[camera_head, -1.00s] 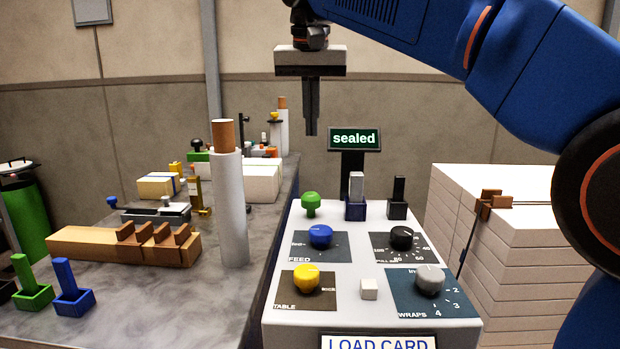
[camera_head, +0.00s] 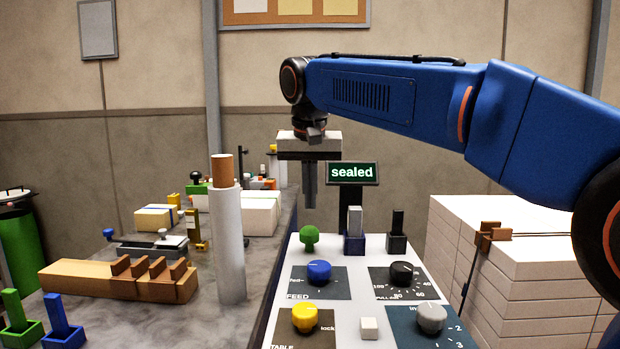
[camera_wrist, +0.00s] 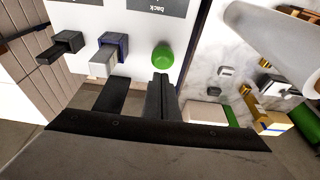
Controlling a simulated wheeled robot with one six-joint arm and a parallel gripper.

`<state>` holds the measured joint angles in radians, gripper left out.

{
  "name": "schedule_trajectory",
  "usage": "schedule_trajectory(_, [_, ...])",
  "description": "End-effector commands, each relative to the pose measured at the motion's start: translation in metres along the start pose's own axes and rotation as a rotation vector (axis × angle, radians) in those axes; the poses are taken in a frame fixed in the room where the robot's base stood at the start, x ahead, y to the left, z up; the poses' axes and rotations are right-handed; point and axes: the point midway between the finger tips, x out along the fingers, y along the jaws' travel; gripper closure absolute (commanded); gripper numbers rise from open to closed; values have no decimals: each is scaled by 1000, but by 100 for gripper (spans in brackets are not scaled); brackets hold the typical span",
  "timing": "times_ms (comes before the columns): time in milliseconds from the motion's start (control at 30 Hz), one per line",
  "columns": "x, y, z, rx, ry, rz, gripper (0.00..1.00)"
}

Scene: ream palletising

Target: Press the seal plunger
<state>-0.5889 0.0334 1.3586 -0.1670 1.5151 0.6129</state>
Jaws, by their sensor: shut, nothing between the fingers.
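The likely plunger is a green mushroom-shaped knob (camera_head: 309,238) at the back left of the white control panel (camera_head: 335,290). It also shows in the wrist view (camera_wrist: 163,56). My gripper (camera_head: 309,205) is shut and empty, pointing down, with its tips just above the green knob in the head view. In the wrist view my closed fingers (camera_wrist: 161,78) end beside the green knob's edge; a small gap seems to remain, but contact is hard to judge. The display (camera_head: 352,172) behind the panel reads "sealed".
Two upright levers, one grey (camera_head: 354,224) and one black (camera_head: 398,226), stand right of the green knob. Blue (camera_head: 319,271), yellow (camera_head: 305,316), black and grey dials lie nearer. A white roll (camera_head: 228,246) stands on the left bench; stacked reams (camera_head: 500,255) are at right.

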Motion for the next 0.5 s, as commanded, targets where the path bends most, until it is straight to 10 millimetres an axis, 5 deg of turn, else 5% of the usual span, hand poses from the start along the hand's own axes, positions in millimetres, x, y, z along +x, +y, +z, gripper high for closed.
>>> schedule_trajectory(200, [29,0,8,-1,-1,0,100])
schedule_trajectory(500, [42,0,12,0,1,-1,100])
